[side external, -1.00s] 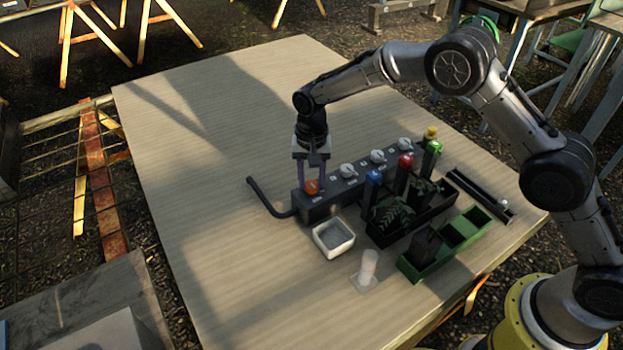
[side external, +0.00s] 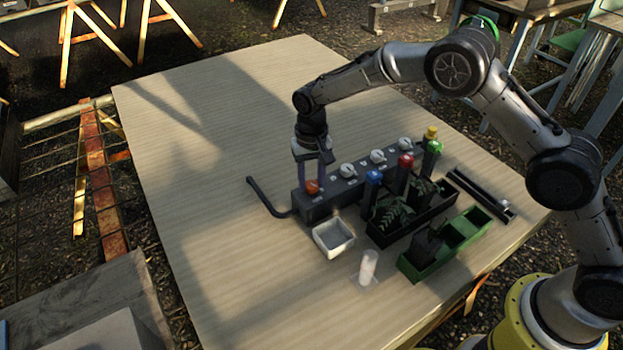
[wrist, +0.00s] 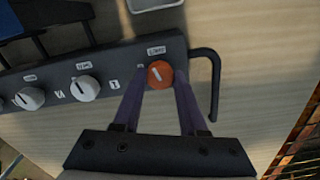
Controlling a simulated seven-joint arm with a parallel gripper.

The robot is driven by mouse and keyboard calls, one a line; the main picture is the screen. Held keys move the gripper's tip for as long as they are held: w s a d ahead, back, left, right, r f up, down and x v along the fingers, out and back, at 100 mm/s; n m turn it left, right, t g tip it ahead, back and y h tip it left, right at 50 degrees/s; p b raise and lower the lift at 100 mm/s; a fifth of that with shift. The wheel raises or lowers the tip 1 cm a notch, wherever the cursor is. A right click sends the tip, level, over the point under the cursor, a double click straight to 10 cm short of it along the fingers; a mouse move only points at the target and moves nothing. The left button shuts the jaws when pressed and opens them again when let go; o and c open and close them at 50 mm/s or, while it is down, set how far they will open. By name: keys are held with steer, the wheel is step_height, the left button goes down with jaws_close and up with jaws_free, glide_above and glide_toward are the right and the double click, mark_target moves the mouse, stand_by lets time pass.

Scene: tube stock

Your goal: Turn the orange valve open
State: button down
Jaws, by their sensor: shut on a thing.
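The orange valve (wrist: 160,75) is a round knob with a pale line on it, at the end of a dark manifold block beside a bent black pipe. In the side view the orange valve (side external: 312,187) shows below my gripper (side external: 314,184). My gripper (wrist: 160,82) points down and is shut on the orange valve, with one purple finger on each side of it. In the wrist view the pale line on the knob is slightly tilted. The fingers hide part of the knob's edge in the side view.
The manifold (side external: 330,203) carries several white knobs (wrist: 85,88) in a row. A white square dish (side external: 333,237), a clear cup (side external: 368,266), a black rack (side external: 388,240) with coloured-cap tubes and a green tray (side external: 415,275) stand in front. The table's left side is clear.

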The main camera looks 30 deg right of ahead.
mark_target(312, 184)
steer(key=n, duration=0.7)
steer(key=shift+r, duration=0.1)
steer(key=n, duration=0.4)
steer(key=shift+n, duration=1.6)
steer(key=shift+c, duration=2.2)
jaws_free()
step_height(312, 184, up, 14)
